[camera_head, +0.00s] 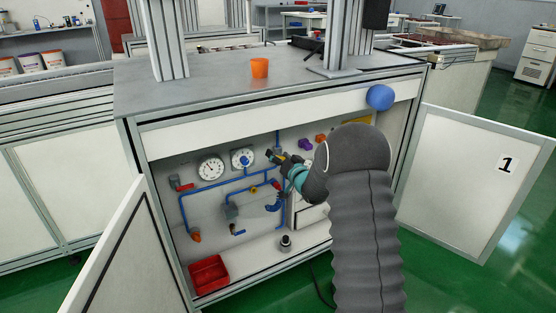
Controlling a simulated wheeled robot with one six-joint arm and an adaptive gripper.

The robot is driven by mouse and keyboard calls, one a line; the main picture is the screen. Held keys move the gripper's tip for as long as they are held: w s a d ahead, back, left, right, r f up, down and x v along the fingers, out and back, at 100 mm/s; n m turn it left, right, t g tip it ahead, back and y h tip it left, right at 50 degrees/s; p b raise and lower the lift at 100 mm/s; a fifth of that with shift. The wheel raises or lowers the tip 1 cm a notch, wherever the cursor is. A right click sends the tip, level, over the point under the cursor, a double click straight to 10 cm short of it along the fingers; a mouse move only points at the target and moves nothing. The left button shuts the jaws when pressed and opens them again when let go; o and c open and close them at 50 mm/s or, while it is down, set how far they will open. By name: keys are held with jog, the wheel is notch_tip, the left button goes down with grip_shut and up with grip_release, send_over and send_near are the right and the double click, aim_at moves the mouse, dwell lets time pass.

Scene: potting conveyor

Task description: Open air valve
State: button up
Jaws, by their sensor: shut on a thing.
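My gripper (274,156) reaches into the open cabinet from the right, at the blue pipe (277,139) just right of the second gauge. It is shut on a small part at that pipe, which looks like the air valve. The fingers hide most of this part, so its handle angle cannot be told. Another valve with a red handle (180,184) sits at the left of the panel. Two round white gauges, one at the left (210,168) and one at the right (243,159), are on the back panel among the blue pipes.
The left door (112,250) and right door (470,185) stand open. A red bin (209,275) and a small dark cylinder (286,243) are on the cabinet floor. An orange cup (260,68) stands on top. A blue ball-like thing (380,97) is at the upper right front.

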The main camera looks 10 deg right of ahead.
jog(key=m, duration=0.3)
jog(key=shift+w+d+r+m, duration=0.15)
jog(key=shift+d+r+m, duration=0.15)
jog(key=shift+r+m, duration=0.1)
jog(key=m, duration=0.1)
jog(key=m+p, duration=0.1)
jog(key=m, duration=0.1)
jog(key=shift+w+d+r+m, duration=0.1)
jog(key=shift+d+r+m, duration=0.1)
jog(key=shift+d+m, duration=0.15)
jog(key=m+p, duration=0.1)
jog(key=m, duration=0.1)
jog(key=d+m+p, duration=0.1)
jog(key=m, duration=0.2)
jog(key=shift+w, duration=0.2)
jog(key=shift+d+f+m, duration=0.1)
jog(key=shift+m, duration=0.25)
jog(key=o, duration=1.2)
jog(key=shift+c, duration=0.2)
jog(key=shift+f, duration=0.1)
jog(key=v, duration=1.2)
